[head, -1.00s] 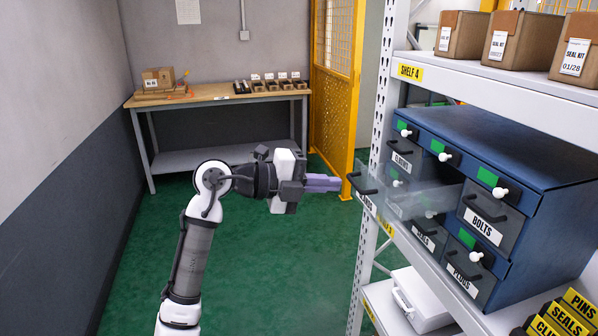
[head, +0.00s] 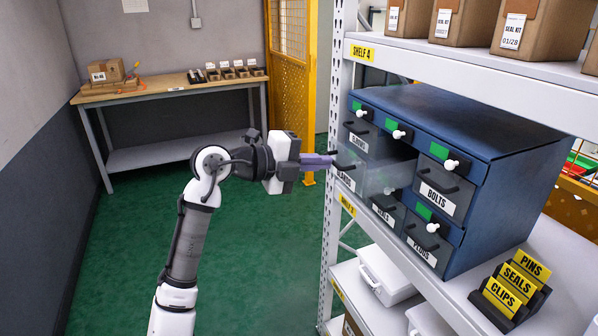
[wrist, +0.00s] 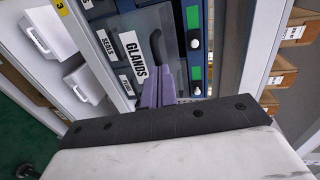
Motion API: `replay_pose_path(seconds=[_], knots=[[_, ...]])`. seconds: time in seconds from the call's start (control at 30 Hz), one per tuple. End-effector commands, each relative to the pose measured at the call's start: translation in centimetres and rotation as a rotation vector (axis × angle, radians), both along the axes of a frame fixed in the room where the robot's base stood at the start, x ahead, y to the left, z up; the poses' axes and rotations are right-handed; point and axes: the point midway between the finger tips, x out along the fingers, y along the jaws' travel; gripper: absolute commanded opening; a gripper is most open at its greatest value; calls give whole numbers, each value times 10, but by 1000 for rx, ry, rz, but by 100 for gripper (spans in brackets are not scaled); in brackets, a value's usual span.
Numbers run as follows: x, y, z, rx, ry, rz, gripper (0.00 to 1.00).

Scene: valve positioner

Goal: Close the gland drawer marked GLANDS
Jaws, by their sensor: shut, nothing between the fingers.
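The GLANDS drawer (head: 346,176) stands out from the blue cabinet (head: 490,150), with its clear side showing behind the front. Its front, with the white GLANDS label (wrist: 132,58) and a dark handle (wrist: 156,46), faces my gripper in the wrist view. My gripper (head: 333,160) is shut and empty, its purple fingers pointing right at the drawer front. In the wrist view the fingertips (wrist: 166,76) lie over the front, close beside the handle. They are at or very near the front; I cannot tell whether they touch.
The BOLTS drawer (head: 440,193) and other small drawers surround it. A white rack upright (head: 335,100) stands just left of the drawer front. An upper shelf (head: 450,65) with boxes is above. A workbench (head: 170,88) is at the back; the green floor (head: 120,240) is clear.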

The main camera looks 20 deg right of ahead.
Motion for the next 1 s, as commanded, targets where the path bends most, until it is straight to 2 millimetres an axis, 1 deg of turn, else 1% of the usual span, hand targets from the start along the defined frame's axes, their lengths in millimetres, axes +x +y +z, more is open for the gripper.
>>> replay_pose_path(seconds=[0.03, 0.2, 0.3, 0.4, 0.5, 0.6, 0.7, 1.0], knots=[[-1, -16, -5, 1, -1, -7, 0], [0, -61, -3, 0, -1, -7, 0], [1, -85, -3, 1, 1, -5, 0], [2, -105, -1, 0, 1, -4, 0], [3, -119, -1, 0, 1, -2, 0], [4, -129, -1, 0, 0, -2, 0], [5, -134, 0, 0, 0, 0, 0], [5, -136, -1, 1, 0, -1, 0]])
